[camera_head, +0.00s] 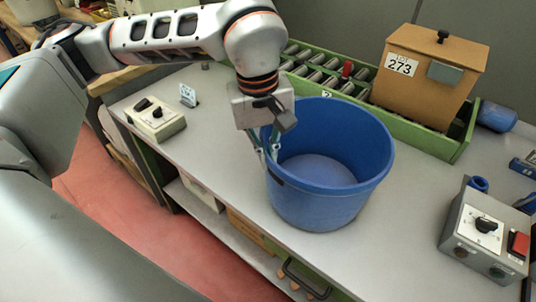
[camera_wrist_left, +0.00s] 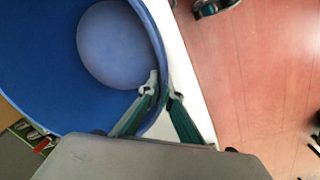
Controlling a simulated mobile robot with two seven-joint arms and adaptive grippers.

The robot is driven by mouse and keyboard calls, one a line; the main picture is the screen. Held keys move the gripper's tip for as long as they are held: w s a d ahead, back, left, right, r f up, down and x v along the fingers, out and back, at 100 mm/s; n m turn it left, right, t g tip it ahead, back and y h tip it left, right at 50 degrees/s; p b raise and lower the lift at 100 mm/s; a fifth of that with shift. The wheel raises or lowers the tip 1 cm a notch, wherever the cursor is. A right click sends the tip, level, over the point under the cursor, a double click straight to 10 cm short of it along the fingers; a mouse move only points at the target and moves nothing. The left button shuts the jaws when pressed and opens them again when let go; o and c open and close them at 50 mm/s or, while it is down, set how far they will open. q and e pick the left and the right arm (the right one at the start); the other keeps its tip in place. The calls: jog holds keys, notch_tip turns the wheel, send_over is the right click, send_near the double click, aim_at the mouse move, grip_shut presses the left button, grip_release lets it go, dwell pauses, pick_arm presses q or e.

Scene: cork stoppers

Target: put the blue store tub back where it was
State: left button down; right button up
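The large round blue store tub (camera_head: 330,205) is upright and appears to stand on the grey table near its front edge. It is empty; its bare floor also shows in the left wrist view (camera_wrist_left: 118,45). My left gripper (camera_head: 267,151) reaches down to the tub's left rim. In the left wrist view the fingers (camera_wrist_left: 163,87) straddle the tub wall, one inside and one outside, and look closed against it. My right gripper is out of view.
A green trough (camera_head: 455,147) of cylinders stands behind the tub, with a brown box (camera_head: 425,85) numbered 273. A grey switch box (camera_head: 485,235) stands right, another control box (camera_head: 155,118) left. Table between tub and right switch box is clear.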

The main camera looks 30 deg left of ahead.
pick_arm(q)
jog(key=shift+f, duration=0.15)
jog(key=c, duration=2.3)
grip_release()
jog(key=shift+r, duration=0.55)
jog(key=r, duration=0.7)
jog(key=r+p, duration=0.1)
jog(key=r, duration=0.3)
jog(key=shift+s+a+r, duration=0.1)
jog(key=shift+s+a, duration=0.2)
jog(key=shift+a, duration=0.1)
